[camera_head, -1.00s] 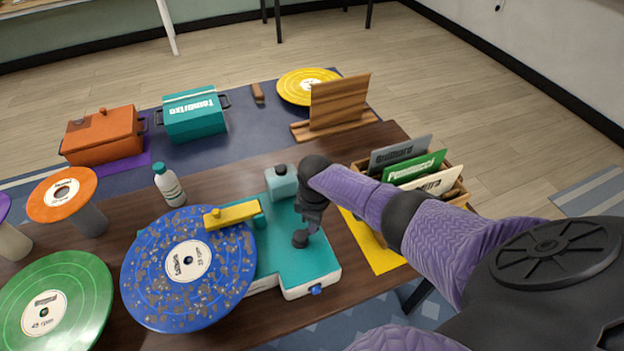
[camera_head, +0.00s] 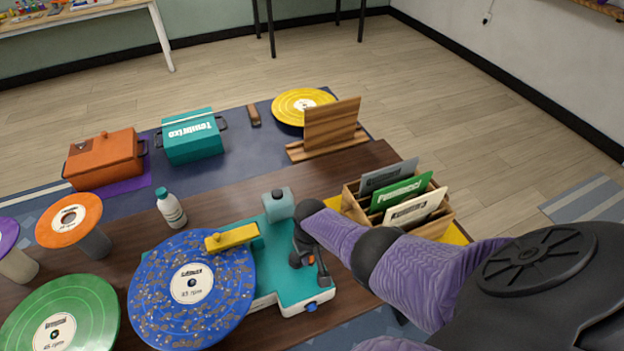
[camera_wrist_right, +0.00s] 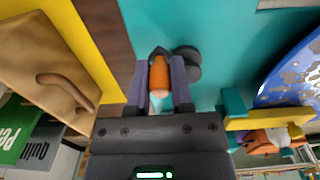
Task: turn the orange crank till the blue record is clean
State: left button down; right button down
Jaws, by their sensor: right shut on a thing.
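The blue record (camera_head: 165,310) lies on the teal record cleaner (camera_head: 310,285), with brown-grey specks of dirt over much of its face. A yellow arm (camera_head: 231,238) reaches over its upper edge. The orange crank handle (camera_wrist_right: 160,76) shows in the right wrist view between the two fingers. My right gripper (camera_head: 312,262) is shut on this handle, above the teal top of the cleaner. In the head view the gripper hides most of the crank. My left gripper is not in view.
A white bottle (camera_head: 171,210) stands behind the blue record. A green record (camera_head: 90,310) and an orange record (camera_head: 68,238) are at the left. A wooden crate (camera_head: 440,226) of record sleeves stands right of the cleaner, close to my right forearm.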

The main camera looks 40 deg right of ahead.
jog(key=m, duration=0.1)
jog(key=a+m, duration=0.1)
jog(key=m, duration=0.1)
jog(key=m+p, duration=0.1)
jog(key=shift+s+a, duration=0.2)
jog(key=shift+a, duration=0.05)
jog(key=shift+a+m, duration=0.35)
jog(key=shift+m, duration=0.8)
jog(key=shift+a+m, duration=0.3)
jog(key=shift+m, duration=0.85)
jog(key=shift+w, duration=0.1)
jog(key=c, duration=0.5)
grip_release()
jog(key=shift+r+p, duration=0.1)
jog(key=shift+p, duration=0.25)
notch_tip(320, 180, up, 10)
jog(key=p, duration=0.8)
jog(key=shift+p, duration=0.35)
